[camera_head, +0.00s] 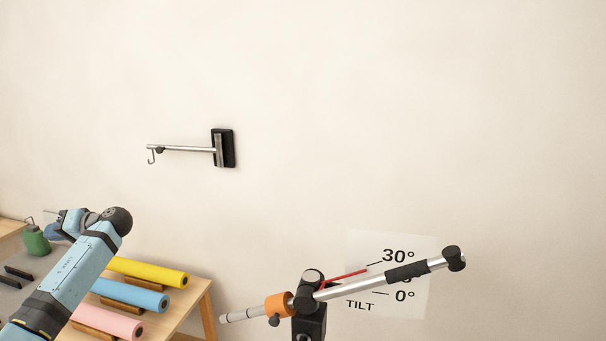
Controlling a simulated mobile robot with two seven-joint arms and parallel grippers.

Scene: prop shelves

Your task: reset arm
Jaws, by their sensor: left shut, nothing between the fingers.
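My left arm, light blue with black joints, comes in from the lower left. My left gripper (50,212) is small and partly hidden at the far left; it is shut and empty, close to a green weight. A tilting metal arm (345,289) with a black grip, an orange collar and a black end knob stands on a black post at the lower right. It slopes up to the right. My right gripper is not in view.
A wooden table (188,321) at the lower left bears yellow (148,272), blue (130,295) and pink (107,321) rolls. A green weight (35,241) with a wire hook stands behind. A wall bracket (224,149) holds a rod with a hook. The wall between is bare.

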